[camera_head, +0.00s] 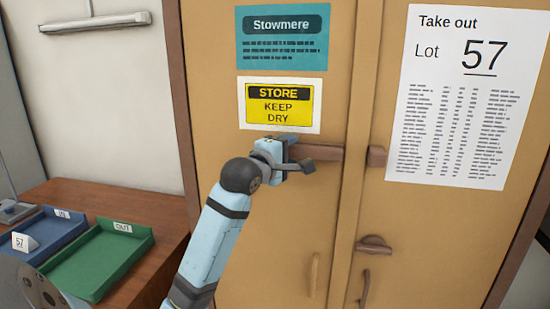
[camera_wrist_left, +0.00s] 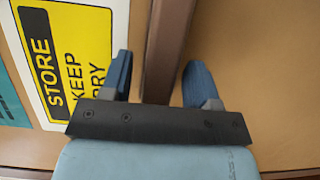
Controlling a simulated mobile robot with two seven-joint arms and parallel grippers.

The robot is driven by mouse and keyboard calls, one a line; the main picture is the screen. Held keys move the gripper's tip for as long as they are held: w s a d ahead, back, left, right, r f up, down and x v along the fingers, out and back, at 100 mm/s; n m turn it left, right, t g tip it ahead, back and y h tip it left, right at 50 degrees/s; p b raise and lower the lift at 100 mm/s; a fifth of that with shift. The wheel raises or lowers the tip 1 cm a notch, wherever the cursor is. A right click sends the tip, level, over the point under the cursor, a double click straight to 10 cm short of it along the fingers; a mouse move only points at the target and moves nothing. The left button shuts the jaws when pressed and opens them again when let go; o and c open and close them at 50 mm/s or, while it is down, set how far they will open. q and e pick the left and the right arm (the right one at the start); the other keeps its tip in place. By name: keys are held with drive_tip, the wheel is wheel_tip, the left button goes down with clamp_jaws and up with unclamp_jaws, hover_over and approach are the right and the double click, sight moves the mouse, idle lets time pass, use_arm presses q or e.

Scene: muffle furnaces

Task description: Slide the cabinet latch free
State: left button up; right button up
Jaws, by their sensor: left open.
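The cabinet latch is a brown bar (camera_head: 326,152) lying level across the left door, below the yellow store sign. Its right end stops short of a small brown keeper block (camera_head: 377,157) on the right door, with a gap at the door seam. My left gripper (camera_head: 300,165) is at the bar's left part and hides that end. In the left wrist view the open blue fingers (camera_wrist_left: 160,75) stand one on each side of the brown bar (camera_wrist_left: 168,45), with space visible beside it. Whether a finger touches it, I cannot tell. My right gripper is not in view.
The tan cabinet has a handle (camera_head: 314,275) on the left door, and a brown catch (camera_head: 374,245) and handle (camera_head: 364,288) on the right. A Lot 57 sheet (camera_head: 450,95) hangs there. At left, a wooden table holds a green OUT tray (camera_head: 128,264) and a blue tray (camera_head: 63,224).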

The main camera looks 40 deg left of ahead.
use_arm(q)
drive_tip(key=s+d+p, duration=0.2)
drive_tip(key=s+p, duration=1)
drive_tip(key=s, duration=0.1)
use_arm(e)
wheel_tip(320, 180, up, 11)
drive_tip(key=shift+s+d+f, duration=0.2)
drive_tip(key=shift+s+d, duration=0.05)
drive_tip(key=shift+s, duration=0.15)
use_arm(q)
drive_tip(key=shift+s, duration=0.1)
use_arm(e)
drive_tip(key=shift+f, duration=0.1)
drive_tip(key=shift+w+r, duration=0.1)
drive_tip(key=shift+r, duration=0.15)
